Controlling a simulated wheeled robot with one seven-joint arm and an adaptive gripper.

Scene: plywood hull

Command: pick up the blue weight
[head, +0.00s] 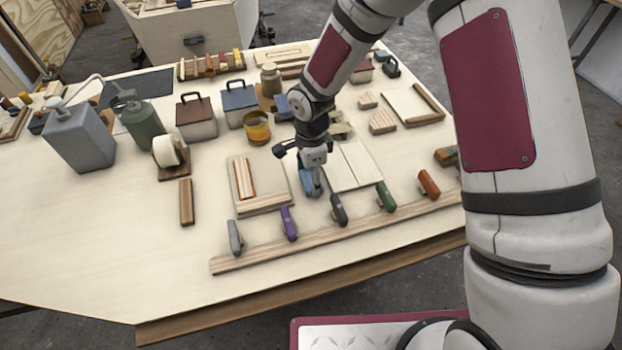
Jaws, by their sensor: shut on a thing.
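My gripper (312,168) points down over the middle of the table. It is shut on a small blue thing (311,186), which I take to be the blue weight. Its upper part is hidden by the gripper. The blue thing is just right of a pale board with a wood strip and left of two pale panels. I cannot tell whether it touches the table.
A rail (300,248) with several coloured handles runs along the front of the table (120,235). Behind the gripper stand a yellow tin (257,132), a blue-lidded box (239,104) and a brown-lidded box (195,117). The front left of the table is clear.

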